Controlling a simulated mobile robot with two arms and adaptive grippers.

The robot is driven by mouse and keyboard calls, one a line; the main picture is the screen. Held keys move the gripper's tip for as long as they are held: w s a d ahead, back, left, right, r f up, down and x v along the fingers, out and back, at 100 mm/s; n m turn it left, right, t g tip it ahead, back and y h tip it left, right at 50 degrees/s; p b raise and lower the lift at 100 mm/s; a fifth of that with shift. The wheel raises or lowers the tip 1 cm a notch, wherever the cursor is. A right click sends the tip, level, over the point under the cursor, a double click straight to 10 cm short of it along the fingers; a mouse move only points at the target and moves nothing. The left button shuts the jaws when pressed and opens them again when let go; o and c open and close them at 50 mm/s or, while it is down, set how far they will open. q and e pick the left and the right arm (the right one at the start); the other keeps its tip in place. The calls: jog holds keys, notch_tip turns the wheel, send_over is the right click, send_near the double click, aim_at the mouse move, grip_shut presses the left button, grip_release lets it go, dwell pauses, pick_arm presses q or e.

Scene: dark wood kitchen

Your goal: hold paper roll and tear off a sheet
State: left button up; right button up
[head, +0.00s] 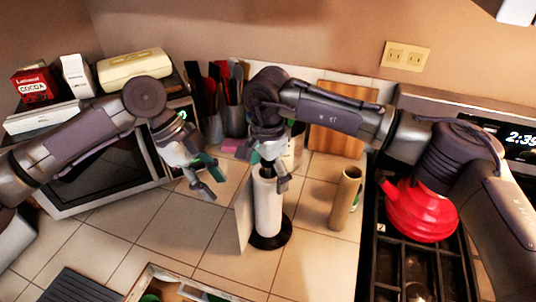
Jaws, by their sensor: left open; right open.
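The white paper roll (267,208) stands upright on a holder with a round black base (285,237) on the tiled counter. A loose white sheet (243,220) hangs down along its left side. My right gripper (270,172) is open right at the top of the roll, its fingers pointing down; it hides the roll's top end, and I cannot tell whether it touches. My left gripper (209,184) is open and empty to the left of the roll, apart from it and from the sheet.
A brown cylinder (345,200) stands right of the roll. A red kettle (420,212) sits on the stove (398,265). Utensil holders (234,122) and a wooden board (340,115) stand behind. A microwave (95,175) is at left.

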aim_at(268, 202)
jog(key=shift+f, duration=1.35)
jog(key=shift+c, duration=0.3)
